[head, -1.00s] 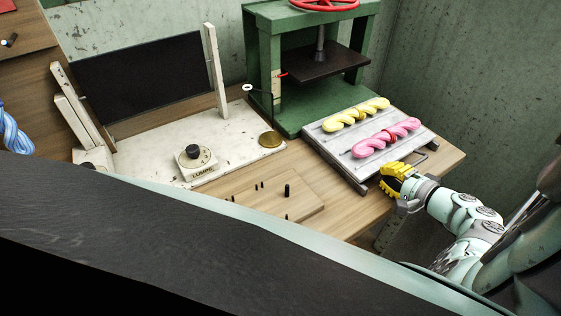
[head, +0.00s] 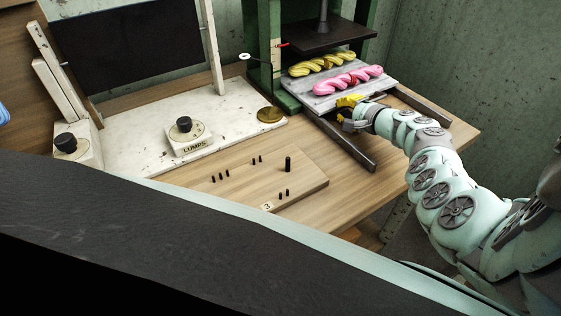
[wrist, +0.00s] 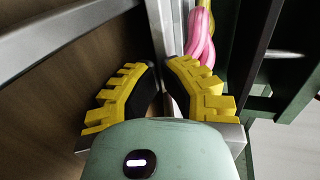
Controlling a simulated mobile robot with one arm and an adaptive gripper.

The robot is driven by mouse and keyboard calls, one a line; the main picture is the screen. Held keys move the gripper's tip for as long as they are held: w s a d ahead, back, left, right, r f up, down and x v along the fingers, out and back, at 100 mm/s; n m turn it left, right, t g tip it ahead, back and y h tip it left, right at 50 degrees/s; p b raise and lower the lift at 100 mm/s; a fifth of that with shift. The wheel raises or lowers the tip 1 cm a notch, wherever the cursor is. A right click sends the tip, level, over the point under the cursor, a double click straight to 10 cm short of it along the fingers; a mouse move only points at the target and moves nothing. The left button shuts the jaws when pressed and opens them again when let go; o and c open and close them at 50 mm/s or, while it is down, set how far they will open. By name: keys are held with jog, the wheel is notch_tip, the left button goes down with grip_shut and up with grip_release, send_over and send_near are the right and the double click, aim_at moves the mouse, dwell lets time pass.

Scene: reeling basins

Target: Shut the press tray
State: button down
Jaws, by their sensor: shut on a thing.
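The press tray (head: 301,86) is a grey flat tray. It sits on two dark rails, its back part beneath the dark pressing plate (head: 318,37) of the green press (head: 263,40). The rails stick out in front of it. A yellow twisted skein (head: 322,63) and a pink one (head: 347,80) lie on the tray. My gripper (head: 348,103) is at the tray's front edge, its yellow fingers shut on the tray handle, which is mostly hidden. In the wrist view the fingers (wrist: 160,82) close around a grey bar, with the pink skein (wrist: 201,38) just beyond.
A wooden board (head: 265,178) with black pegs lies left of the rails. A white stand (head: 140,125) with a dial box (head: 187,135) and a brass disc (head: 270,114) is further left. The tabletop right of the rails is narrow, with a wall behind.

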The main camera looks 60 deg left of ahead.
aim_at(334, 101)
jog(key=b+x, duration=0.2)
jog(key=x, duration=0.1)
jog(key=shift+a+r+b, duration=0.2)
jog(key=shift+r+b, duration=0.1)
jog(key=shift+a+r, duration=0.2)
jog(key=shift+a, duration=0.1)
